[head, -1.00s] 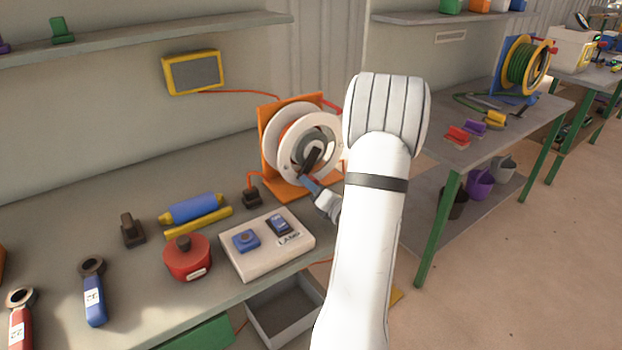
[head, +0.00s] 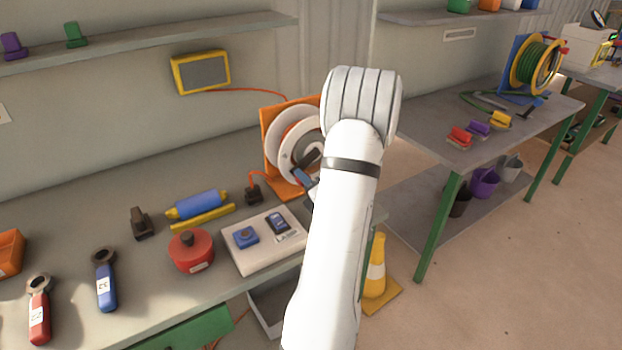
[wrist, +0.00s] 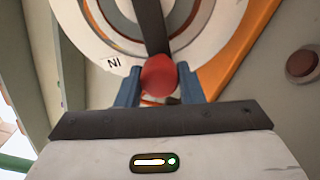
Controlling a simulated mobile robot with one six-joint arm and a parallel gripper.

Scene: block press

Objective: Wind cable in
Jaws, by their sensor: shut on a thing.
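The cable reel (head: 283,128) has white discs on an orange stand on the near bench, partly hidden behind my arm. In the wrist view its white disc (wrist: 88,38) carries a label that reads as "NI". A dark crank arm (wrist: 150,22) crosses the disc and ends at a red knob (wrist: 160,75). My gripper (wrist: 160,82) is shut on the red knob, with one blue finger on each side. In the head view my gripper (head: 304,180) is partly hidden by my arm, low in front of the reel. An orange cable (head: 253,177) shows at a black block left of the reel.
A white box (head: 262,252) with blue switches and a red round pot (head: 191,252) stand near the reel. A yellow-framed screen (head: 201,72) hangs on the wall. A yellow cone (head: 375,270) stands on the floor beside the bench. Another bench (head: 440,140) stands to the right.

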